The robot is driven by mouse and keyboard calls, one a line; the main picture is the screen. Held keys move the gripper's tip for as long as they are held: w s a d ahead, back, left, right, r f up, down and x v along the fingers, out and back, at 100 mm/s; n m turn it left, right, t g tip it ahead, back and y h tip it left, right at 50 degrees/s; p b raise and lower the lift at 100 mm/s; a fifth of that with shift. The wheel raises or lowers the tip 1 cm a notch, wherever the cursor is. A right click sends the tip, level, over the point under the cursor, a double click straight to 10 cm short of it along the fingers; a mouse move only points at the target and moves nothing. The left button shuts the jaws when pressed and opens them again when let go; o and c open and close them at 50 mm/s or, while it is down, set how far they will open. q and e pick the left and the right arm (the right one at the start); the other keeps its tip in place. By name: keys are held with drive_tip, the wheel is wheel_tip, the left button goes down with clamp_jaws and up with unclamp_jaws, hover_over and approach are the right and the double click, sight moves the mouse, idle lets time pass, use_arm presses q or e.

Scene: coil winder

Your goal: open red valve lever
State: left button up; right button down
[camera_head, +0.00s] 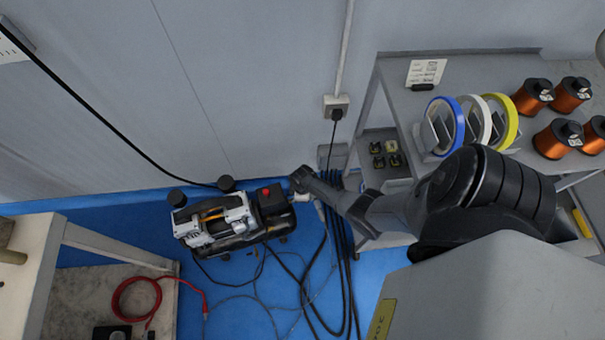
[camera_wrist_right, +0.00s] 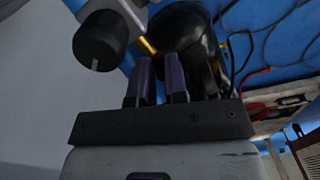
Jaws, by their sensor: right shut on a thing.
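The air compressor (camera_head: 225,220), black and silver with a red knob (camera_head: 265,191) on top, stands on the blue floor by the wall. My right gripper (camera_head: 300,180) reaches down to its right end. In the wrist view, the two dark fingers (camera_wrist_right: 160,82) are close together beside the compressor's black body (camera_wrist_right: 185,35). My left gripper is not in view.
Black cables (camera_head: 340,270) hang and lie right of the compressor. A grey shelf bench (camera_head: 395,105) with tape rolls and copper wire spools stands at the right. A table (camera_head: 60,290) with a red cable (camera_head: 135,300) is at the lower left. A socket (camera_head: 336,106) is on the wall.

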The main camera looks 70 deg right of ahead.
drive_tip(key=c, duration=1.1)
unclamp_jaws()
drive_tip(key=shift+c, duration=0.2)
drive_tip(key=shift+r, duration=0.1)
drive_tip(key=shift+r+p, duration=0.75)
drive_tip(key=shift+p, duration=0.15)
wheel_tip(320, 180, up, 12)
drive_tip(key=p, duration=1.2)
drive_tip(key=shift+d, duration=0.1)
